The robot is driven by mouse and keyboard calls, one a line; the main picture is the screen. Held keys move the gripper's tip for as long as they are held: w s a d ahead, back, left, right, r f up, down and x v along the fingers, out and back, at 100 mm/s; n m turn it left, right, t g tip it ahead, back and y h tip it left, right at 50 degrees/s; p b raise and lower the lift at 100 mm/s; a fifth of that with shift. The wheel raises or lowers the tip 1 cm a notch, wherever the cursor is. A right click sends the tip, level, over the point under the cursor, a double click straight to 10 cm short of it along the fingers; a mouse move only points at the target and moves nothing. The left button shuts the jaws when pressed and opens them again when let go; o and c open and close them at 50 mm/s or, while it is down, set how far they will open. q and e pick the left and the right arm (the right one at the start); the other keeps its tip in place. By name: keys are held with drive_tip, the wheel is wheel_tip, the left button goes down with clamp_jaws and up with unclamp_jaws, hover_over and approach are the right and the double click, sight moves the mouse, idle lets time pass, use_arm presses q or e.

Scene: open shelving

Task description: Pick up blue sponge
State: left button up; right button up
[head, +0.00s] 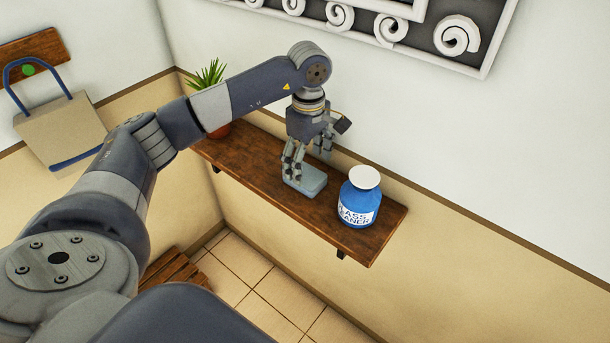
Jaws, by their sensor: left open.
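The blue sponge (306,184) is a pale blue block lying on the wooden shelf (262,177). My left gripper (305,166) reaches down from above with its fingers at the sponge. It is open, and its fingers hide part of the sponge. I cannot tell whether the fingers touch it. My right gripper is not in view.
A blue glass cleaner bottle (358,201) with a white top stands to the right of the sponge. A potted plant (208,78) stands at the shelf's left end, partly behind my arm. A tote bag (60,131) hangs on the left wall. The shelf's front edge is open.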

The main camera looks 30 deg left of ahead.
sight(308, 175)
use_arm(q)
wheel_tip(308, 175, down, 4)
drive_tip(key=shift+r+p, duration=0.15)
drive_tip(key=shift+p, duration=0.6)
drive_tip(key=shift+f, duration=0.45)
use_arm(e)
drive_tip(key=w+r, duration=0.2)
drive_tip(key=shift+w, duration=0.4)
use_arm(q)
drive_tip(key=c, duration=0.8)
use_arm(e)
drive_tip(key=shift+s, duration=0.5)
use_arm(q)
drive_tip(key=shift+r, duration=0.1)
drive_tip(key=shift+c, duration=0.2)
